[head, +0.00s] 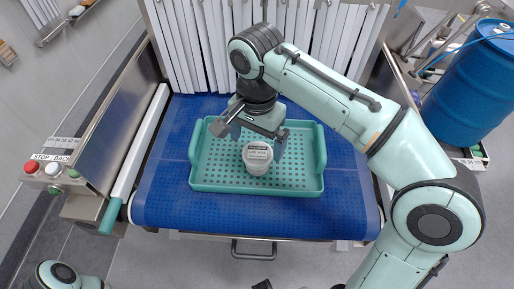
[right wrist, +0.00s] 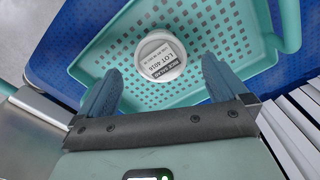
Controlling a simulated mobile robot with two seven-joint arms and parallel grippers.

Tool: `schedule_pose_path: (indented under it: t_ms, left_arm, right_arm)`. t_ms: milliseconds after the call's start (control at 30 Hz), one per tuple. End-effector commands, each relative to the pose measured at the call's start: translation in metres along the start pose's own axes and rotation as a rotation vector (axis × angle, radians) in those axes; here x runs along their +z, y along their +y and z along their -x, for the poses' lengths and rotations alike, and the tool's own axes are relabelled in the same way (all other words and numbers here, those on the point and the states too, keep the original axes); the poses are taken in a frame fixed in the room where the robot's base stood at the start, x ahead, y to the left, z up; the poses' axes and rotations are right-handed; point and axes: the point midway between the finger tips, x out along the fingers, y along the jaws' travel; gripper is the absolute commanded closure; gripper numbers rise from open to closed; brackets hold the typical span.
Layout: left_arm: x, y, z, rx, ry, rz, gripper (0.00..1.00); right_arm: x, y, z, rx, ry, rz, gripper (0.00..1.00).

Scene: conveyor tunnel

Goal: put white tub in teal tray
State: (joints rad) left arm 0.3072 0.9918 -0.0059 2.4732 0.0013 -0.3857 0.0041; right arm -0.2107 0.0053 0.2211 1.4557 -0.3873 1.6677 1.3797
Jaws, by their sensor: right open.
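The white tub (head: 257,158) stands inside the teal tray (head: 215,187), a little right of its middle, with its labelled lid facing up. In the right wrist view the tub (right wrist: 161,62) shows against the perforated floor of the tray (right wrist: 210,25). My right gripper (head: 252,139) is open and empty over the tray, beside the tub on its far side. In the right wrist view the two blue fingers (right wrist: 161,75) are spread wide, with the tub seen between and just beyond their tips. My left gripper is not in view.
The tray lies on a blue conveyor belt (head: 165,195). White strip curtains (head: 190,45) hang at the belt's far end. A stop/back button box (head: 52,176) is at left, and a blue barrel (head: 480,75) stands at right. The belt is bare around the tray.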

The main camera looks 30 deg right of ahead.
Motion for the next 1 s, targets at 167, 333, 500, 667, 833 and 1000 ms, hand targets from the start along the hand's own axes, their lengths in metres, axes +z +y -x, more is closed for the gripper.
schedule_pose_path:
  t_ms: [167,333,500,667,833,1000]
  left_arm:
    - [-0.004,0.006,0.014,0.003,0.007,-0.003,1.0]
    - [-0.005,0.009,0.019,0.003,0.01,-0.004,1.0]
    - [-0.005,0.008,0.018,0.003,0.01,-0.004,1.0]
    - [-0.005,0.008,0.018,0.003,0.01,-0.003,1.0]
    - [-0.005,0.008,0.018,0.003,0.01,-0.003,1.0]
    - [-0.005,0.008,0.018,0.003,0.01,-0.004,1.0]
  right_arm:
    - [0.0,-0.001,0.035,-0.002,0.001,0.0,0.0]
    - [0.0,0.0,0.048,0.001,0.0,0.001,0.0]
    - [0.0,0.0,0.049,0.002,0.0,0.0,0.0]
    - [0.0,0.0,0.049,0.002,0.0,0.0,0.0]
    - [0.0,0.0,0.049,0.001,0.0,0.0,0.0]
    - [0.0,0.0,0.049,0.001,0.0,0.0,0.0]
